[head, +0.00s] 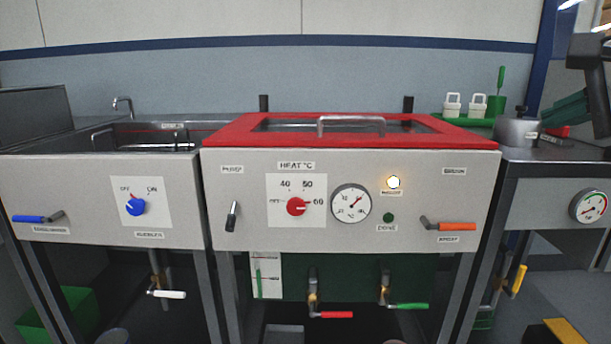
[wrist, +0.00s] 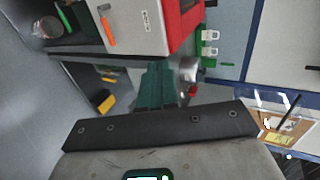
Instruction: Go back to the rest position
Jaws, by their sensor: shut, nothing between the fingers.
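My gripper (head: 556,114) is at the right edge of the head view, its green fingers pointing left and slightly down. It is shut and empty, above the right bench near a steel pot (head: 516,130). In the wrist view the closed green fingers (wrist: 157,88) show in the middle, with the picture turned on its side. The heated washer with its red-framed lid (head: 255,128) stands in the middle of the head view, apart from my gripper. Its lid is down and its red knob (head: 296,207) points near 60. The amber lamp (head: 393,182) is lit.
A sink unit with a blue knob (head: 135,207) stands on the left. A green tray (head: 450,119) with two white baskets is behind the washer's right side. Orange (head: 457,226), red (head: 337,315) and green (head: 409,306) lever handles stick out in front.

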